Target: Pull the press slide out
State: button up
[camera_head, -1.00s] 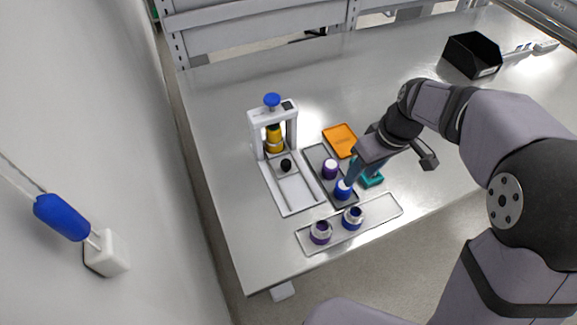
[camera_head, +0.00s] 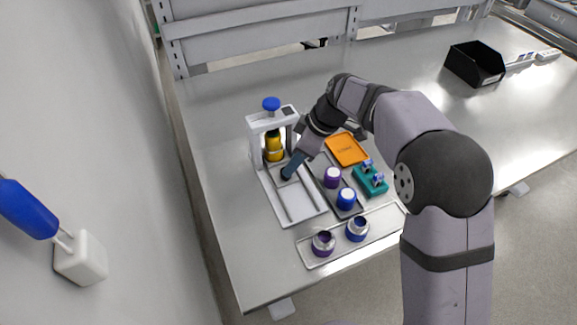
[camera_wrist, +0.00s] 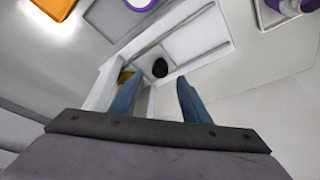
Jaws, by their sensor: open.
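The white press (camera_head: 256,125) stands on the bench with a blue knob (camera_head: 271,103) on top and a yellow cylinder (camera_head: 274,148) under its bridge. Its light grey rail tray (camera_head: 293,213) runs out toward the front. The slide's black knob (camera_wrist: 160,67) shows in the wrist view, ahead of and between my fingertips; in the head view my fingers hide it. My gripper (camera_head: 289,172) is open and points down at the slide's knob end, just in front of the press. It also shows in the wrist view (camera_wrist: 157,85), with nothing between its fingers. Contact cannot be told.
Right of the rail is a dark tray with a purple-and-white jar (camera_head: 332,177) and a blue one (camera_head: 346,198). Beyond are an orange tray (camera_head: 347,150) and a teal block (camera_head: 371,181). A clear tray (camera_head: 340,246) in front holds two ringed parts. A black bin (camera_head: 474,64) stands far right.

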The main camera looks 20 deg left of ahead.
jog(key=shift+p+x, duration=0.7)
jog(key=shift+x, duration=1.7)
grip_shut()
